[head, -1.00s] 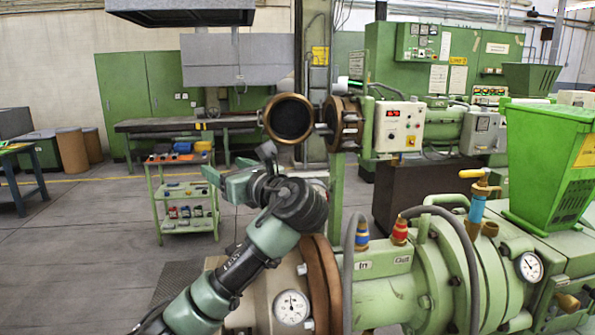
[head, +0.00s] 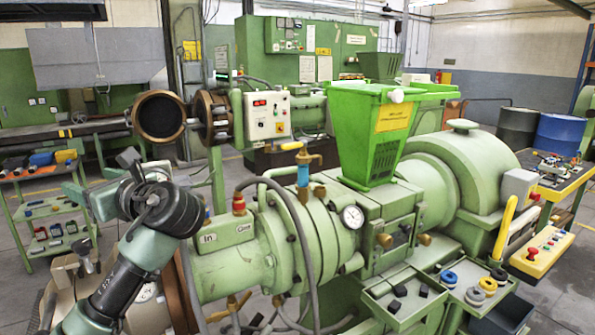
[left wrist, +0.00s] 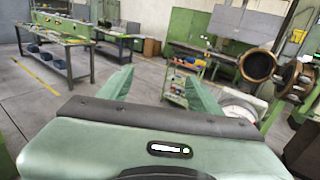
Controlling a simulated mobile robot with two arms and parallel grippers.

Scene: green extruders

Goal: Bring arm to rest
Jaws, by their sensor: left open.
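My left arm (head: 137,250) comes up from the bottom left of the head view, bent at a dark joint. My left gripper (head: 88,196) is at its far end, partly hidden behind the wrist. In the left wrist view my left gripper (left wrist: 160,92) shows two green fingers spread well apart, with nothing between them. It is in free air, facing the hall floor and the tool cart (left wrist: 187,88). My right gripper is in neither view.
The green extruder (head: 240,245) with its hopper (head: 375,135) stands close, right of my left arm. An open round flange (head: 159,115) is behind the arm. A workbench (left wrist: 50,47) stands far left in the wrist view, with clear floor before it.

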